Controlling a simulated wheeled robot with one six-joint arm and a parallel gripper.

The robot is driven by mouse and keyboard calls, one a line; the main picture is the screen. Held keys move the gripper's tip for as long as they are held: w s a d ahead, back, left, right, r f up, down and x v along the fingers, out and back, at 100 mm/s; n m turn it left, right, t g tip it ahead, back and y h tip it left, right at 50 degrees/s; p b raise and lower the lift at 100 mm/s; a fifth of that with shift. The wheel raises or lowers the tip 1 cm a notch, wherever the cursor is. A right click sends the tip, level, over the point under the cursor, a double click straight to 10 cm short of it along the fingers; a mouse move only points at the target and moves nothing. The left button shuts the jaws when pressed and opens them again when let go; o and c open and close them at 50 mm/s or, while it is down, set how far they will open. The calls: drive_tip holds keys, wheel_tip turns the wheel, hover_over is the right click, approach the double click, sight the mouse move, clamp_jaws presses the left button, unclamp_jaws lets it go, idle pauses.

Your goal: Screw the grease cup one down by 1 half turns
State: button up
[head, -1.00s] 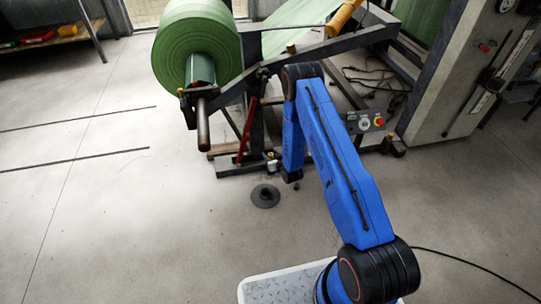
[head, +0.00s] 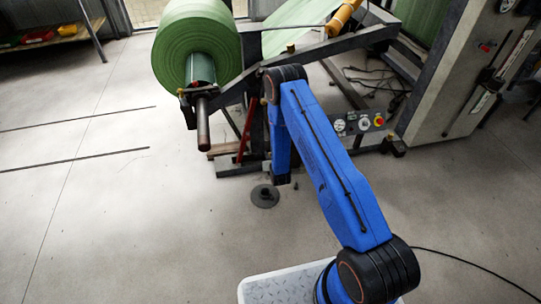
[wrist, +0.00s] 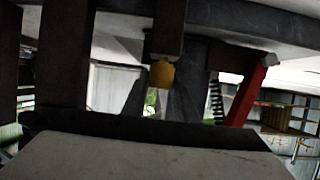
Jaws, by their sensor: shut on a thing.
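My gripper's pale body (wrist: 150,155) fills the bottom of the wrist view, with a dark edge across its top. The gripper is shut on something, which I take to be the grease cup. The cup cannot be made out, and the fingertips are not clear. In the head view my blue arm covers that spot, and its black lower end (head: 283,180) is low beside the machine's base, right of the red lever (head: 243,145). The red lever also shows at the right of the wrist view (wrist: 245,95). A small yellow block (wrist: 161,74) hangs under a dark bar in the middle.
A large green roll (head: 195,45) sits on the machine frame, its shaft end (head: 203,125) jutting forward. A dark round disc (head: 265,196) lies on the floor. The floor at left is mostly open.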

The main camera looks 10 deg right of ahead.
drive_tip(key=m+g+h, duration=0.1)
drive_tip(key=m+h, duration=0.2)
drive_tip(key=m+g+h, duration=0.1)
drive_tip(key=m+h, duration=0.2)
drive_tip(key=h, duration=0.1)
drive_tip(key=shift+a+m+g+h, duration=0.1)
drive_tip(key=shift+m+g+h, duration=0.2)
drive_tip(key=shift+m, duration=0.1)
drive_tip(key=m+g+h, duration=0.4)
drive_tip(key=m+g, duration=0.1)
drive_tip(key=shift+m, duration=0.3)
drive_tip(key=shift+g, duration=0.3)
drive_tip(key=shift+d, duration=0.2)
drive_tip(key=o, duration=1.1)
drive_tip(key=shift+s, duration=0.1)
